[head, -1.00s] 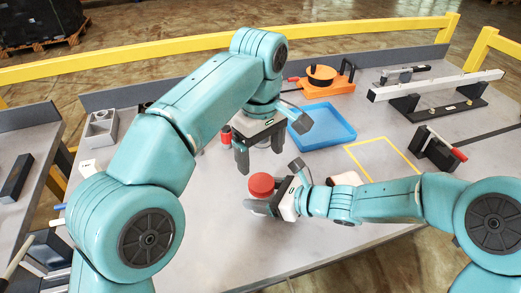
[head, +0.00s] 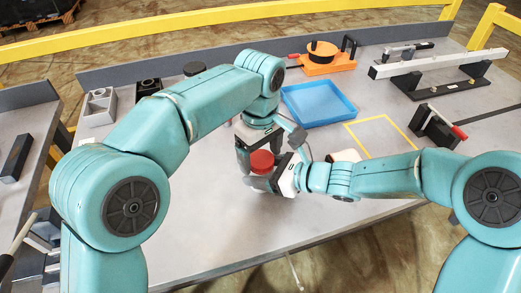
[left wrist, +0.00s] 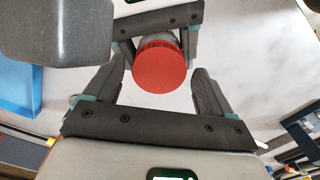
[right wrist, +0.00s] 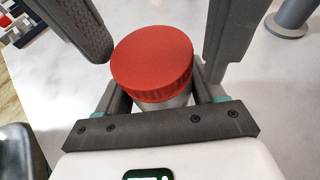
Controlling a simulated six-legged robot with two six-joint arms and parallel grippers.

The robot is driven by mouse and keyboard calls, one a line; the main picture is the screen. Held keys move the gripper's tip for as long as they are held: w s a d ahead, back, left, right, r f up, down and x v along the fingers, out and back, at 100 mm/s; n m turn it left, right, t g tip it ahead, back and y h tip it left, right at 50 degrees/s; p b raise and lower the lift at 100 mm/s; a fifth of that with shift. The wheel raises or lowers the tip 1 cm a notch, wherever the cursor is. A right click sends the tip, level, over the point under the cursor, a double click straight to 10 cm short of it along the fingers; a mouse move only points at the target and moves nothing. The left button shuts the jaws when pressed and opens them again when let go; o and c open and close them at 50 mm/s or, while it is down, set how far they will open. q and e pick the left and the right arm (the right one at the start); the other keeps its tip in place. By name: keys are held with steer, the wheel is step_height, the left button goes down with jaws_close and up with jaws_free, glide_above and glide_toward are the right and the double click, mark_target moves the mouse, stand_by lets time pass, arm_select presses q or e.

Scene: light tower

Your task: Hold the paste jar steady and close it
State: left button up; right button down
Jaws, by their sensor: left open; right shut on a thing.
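The paste jar has a round red lid (head: 262,161) on top, and its pale body (right wrist: 165,103) shows below the lid in the right wrist view. My right gripper (head: 260,180) is shut on the jar's body and holds it upright. My left gripper (head: 257,154) is open and points down at the lid. In the left wrist view, the lid (left wrist: 160,68) lies between the open fingertips, with a gap on both sides. In the right wrist view the left fingers stand on either side of the lid. How tightly the lid sits cannot be told.
A blue tray (head: 318,102) and an orange fixture (head: 322,60) lie behind the grippers. A yellow taped square (head: 381,138) is to their right, near a black block with a red handle (head: 440,128). The table's front is clear.

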arm_select(q)
steer(key=c, duration=1.1)
steer(key=m, duration=0.6)
steer(key=o, duration=1.2)
steer(key=shift+c, duration=0.2)
steer(key=shift+d, duration=0.1)
arm_select(e)
steer(key=shift+a, duration=0.1)
steer(key=shift+s, duration=0.1)
